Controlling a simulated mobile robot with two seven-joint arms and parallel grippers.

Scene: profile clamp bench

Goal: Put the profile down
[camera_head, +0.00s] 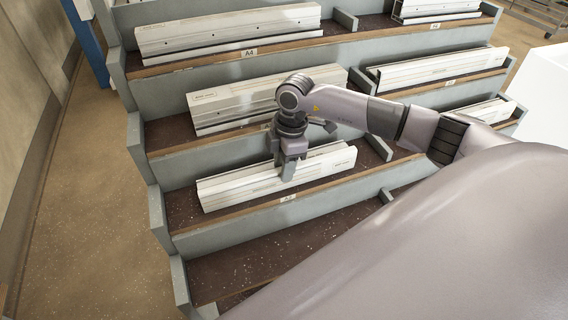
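A long white profile (240,187) lies along the lower left shelf compartment, slightly slanted, with its right end near a grey divider. My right gripper (289,172) comes down from above at about the middle of this profile. Its fingers are at the profile, and the far finger is partly hidden, so I cannot tell whether they are closed on it. The profile appears to rest on or just above the dark shelf surface. My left gripper is not in view.
A stepped grey rack (206,240) has brown shelf edges and dividers. More white profiles lie on the upper tiers, one at the label A4 (249,52) and one behind my gripper (222,103). The lowest visible shelf (240,268) is bare. Open floor (90,200) lies left.

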